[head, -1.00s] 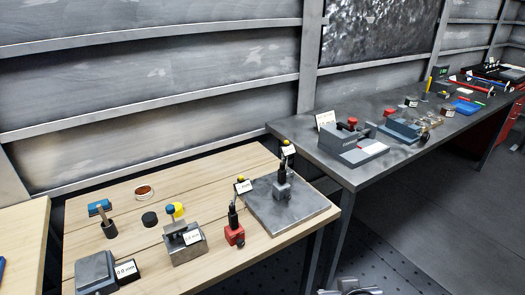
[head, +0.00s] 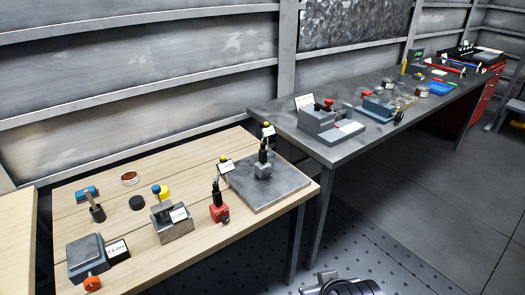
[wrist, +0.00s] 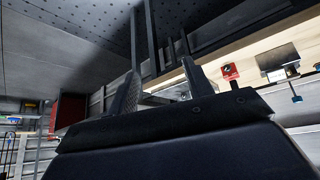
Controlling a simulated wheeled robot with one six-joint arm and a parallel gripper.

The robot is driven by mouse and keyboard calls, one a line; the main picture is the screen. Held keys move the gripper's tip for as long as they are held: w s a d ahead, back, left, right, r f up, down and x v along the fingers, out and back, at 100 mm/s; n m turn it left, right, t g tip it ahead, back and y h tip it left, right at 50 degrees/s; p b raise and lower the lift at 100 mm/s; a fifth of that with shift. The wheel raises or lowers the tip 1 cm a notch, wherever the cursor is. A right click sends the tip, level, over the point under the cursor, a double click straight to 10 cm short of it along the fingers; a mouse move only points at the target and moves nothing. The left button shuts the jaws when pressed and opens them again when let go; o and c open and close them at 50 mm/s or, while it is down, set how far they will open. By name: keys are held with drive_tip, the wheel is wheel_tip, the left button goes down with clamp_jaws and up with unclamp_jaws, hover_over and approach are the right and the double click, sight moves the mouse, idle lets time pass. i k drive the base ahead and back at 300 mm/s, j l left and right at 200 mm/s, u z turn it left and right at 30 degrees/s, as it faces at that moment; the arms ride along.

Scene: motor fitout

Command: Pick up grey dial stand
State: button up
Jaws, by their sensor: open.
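The grey dial stand (head: 263,170) stands upright on a grey surface plate (head: 285,192) at the right end of the wooden bench. It has a small grey base, a dark post, a yellow-topped dial and a white label. A similar stand with a red base (head: 219,212) stands left of the plate, and its red block also shows in the wrist view (wrist: 230,71). My gripper (wrist: 160,84) is open in the wrist view, its two fingers apart and nothing visibly held. It is well away from the grey stand, which I cannot make out in the wrist view.
The wooden bench (head: 140,238) also holds a metal block (head: 171,225), a grey box with an orange knob (head: 88,258) and a black puck (head: 137,203). A dark bench (head: 340,150) with grey vises and tools runs to the right.

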sight(262, 166)
drive_tip(key=i+l+u, duration=0.1)
drive_tip(key=i+u, duration=0.25)
drive_tip(key=i+l+u, duration=0.3)
drive_tip(key=i, duration=0.25)
drive_tip(key=i+l+u, duration=0.35)
drive_tip(key=i+j, duration=0.05)
